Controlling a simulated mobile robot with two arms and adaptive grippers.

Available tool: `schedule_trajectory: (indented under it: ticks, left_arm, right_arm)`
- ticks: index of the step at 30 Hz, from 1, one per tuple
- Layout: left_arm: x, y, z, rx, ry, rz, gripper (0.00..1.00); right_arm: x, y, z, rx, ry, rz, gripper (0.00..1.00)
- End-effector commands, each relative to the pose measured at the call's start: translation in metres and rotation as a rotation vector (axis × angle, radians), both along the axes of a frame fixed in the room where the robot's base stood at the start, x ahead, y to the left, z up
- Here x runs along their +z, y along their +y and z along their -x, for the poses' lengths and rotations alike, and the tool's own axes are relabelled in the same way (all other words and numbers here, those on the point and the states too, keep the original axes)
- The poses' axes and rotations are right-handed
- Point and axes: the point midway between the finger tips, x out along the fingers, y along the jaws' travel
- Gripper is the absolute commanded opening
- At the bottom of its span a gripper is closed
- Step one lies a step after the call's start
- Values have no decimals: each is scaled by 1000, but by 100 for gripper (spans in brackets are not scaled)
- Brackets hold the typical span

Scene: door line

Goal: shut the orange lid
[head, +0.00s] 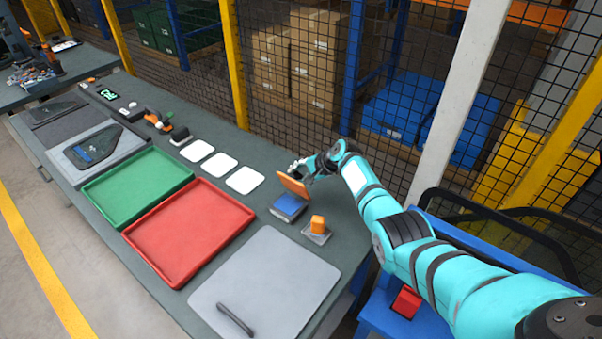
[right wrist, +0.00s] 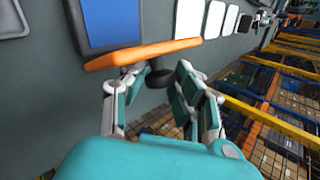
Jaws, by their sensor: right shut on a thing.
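The orange lid (head: 293,186) stands tilted up, open, at the back edge of a small blue box (head: 289,207) on the bench. In the right wrist view the orange lid (right wrist: 142,55) shows nearly edge-on, with a dark knob (right wrist: 158,77) on its near face, and the blue box (right wrist: 110,22) lies beyond it. My right gripper (head: 303,171) is behind the lid, shut on it at the knob; the right gripper's fingers (right wrist: 158,85) also show on either side of the knob in the right wrist view. The exact finger contact is unclear. My left gripper is out of view.
A small orange block on a grey plate (head: 317,237) stands close to the box. A grey panel with a dark handle (head: 265,285), a red tray (head: 190,230), a green tray (head: 138,187) and white squares (head: 245,180) share the bench. A mesh fence runs behind.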

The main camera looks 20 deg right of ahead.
Motion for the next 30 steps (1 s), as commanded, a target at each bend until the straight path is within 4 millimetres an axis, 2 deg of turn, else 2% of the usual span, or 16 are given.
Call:
schedule_trajectory:
  ticks: [5, 6, 12, 23, 30]
  left_arm:
    - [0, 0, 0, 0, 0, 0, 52]
    - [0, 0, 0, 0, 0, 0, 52]
    - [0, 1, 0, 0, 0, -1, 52]
    - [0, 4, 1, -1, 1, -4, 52]
    - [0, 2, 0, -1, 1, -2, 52]
  right_arm:
    - [-4, 3, 3, 7, 11, -4, 0]
    - [-4, 3, 3, 7, 11, -4, 29]
    - [-3, 2, 2, 4, 8, -2, 54]
    - [1, -1, 2, 1, 2, 0, 54]
    - [16, -9, 16, 2, 1, 2, 54]
